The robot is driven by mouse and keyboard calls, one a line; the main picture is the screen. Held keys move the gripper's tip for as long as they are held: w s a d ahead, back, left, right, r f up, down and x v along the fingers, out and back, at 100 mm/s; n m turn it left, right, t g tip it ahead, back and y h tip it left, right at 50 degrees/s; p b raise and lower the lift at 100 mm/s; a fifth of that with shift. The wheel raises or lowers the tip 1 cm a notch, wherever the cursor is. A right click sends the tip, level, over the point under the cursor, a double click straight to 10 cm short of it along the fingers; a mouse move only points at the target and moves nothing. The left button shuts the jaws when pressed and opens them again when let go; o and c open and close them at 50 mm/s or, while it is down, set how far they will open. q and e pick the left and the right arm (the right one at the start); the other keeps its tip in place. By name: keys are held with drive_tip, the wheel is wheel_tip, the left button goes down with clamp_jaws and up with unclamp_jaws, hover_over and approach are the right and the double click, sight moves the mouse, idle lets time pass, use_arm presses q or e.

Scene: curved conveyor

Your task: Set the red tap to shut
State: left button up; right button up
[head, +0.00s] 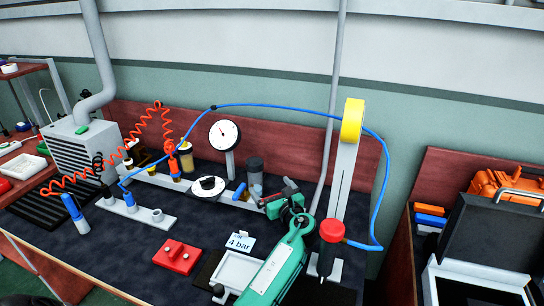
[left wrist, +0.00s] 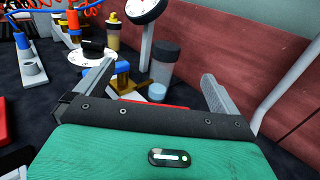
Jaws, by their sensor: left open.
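My left gripper (head: 273,193) reaches over the bench from the front, above the right end of the white pipe bar (head: 219,196). Its jaws are apart in the left wrist view (left wrist: 158,78). A red piece (left wrist: 165,106), probably the red tap's handle, shows low between the fingers, mostly hidden by my gripper's palm. I cannot tell its angle or whether a finger touches it. A blue tap handle (head: 240,191) is beside the gripper on the bar; it also shows by the left finger in the left wrist view (left wrist: 121,68). My right gripper is not in view.
A dial gauge (head: 224,134) and a clear cylinder with a dark cap (head: 254,172) stand behind the gripper. A round white dial with a black knob (head: 208,187) is left of it. A "4 bar" card (head: 240,242) lies in front. A post with a yellow reel (head: 352,121) stands right.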

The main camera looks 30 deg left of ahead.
use_arm(q)
wheel_tip(320, 180, up, 16)
drive_tip(key=shift+f, duration=0.2)
